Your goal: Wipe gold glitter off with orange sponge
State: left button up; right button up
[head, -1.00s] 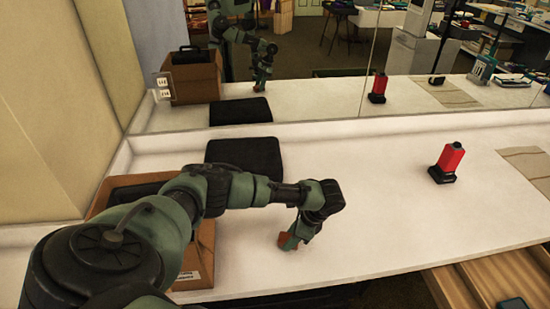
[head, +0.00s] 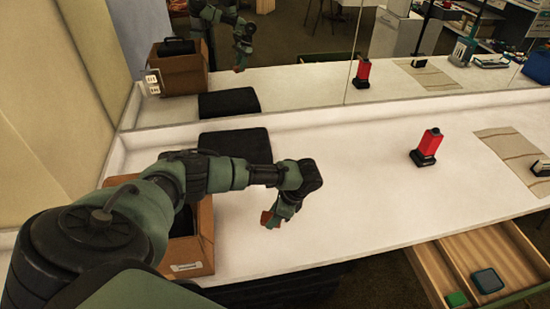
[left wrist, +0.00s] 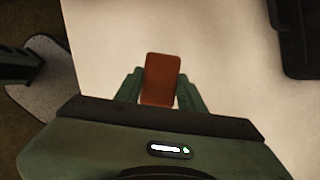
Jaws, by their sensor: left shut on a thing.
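My left gripper (head: 273,217) is over the white counter (head: 335,205), near its front edge. It is shut on the orange sponge (head: 265,218), pointing down. In the left wrist view the sponge (left wrist: 161,78) looks reddish-brown and sits between the two green fingers, with pale counter beyond it. I cannot tell whether the sponge touches the counter. I cannot make out any gold glitter on the counter. My right gripper is not in view.
A cardboard box (head: 203,238) stands left, partly behind my arm. A black mat (head: 240,143) lies near the mirror (head: 300,60). A red device (head: 428,146) and a beige cloth (head: 508,150) are to the right. An open drawer (head: 437,279) juts out below. The middle counter is clear.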

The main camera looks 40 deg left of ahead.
pick_arm(q)
notch_tip(320, 180, up, 2)
jog(key=shift+p, duration=0.7)
jog(key=shift+r+p, duration=0.25)
jog(key=shift+p, duration=0.05)
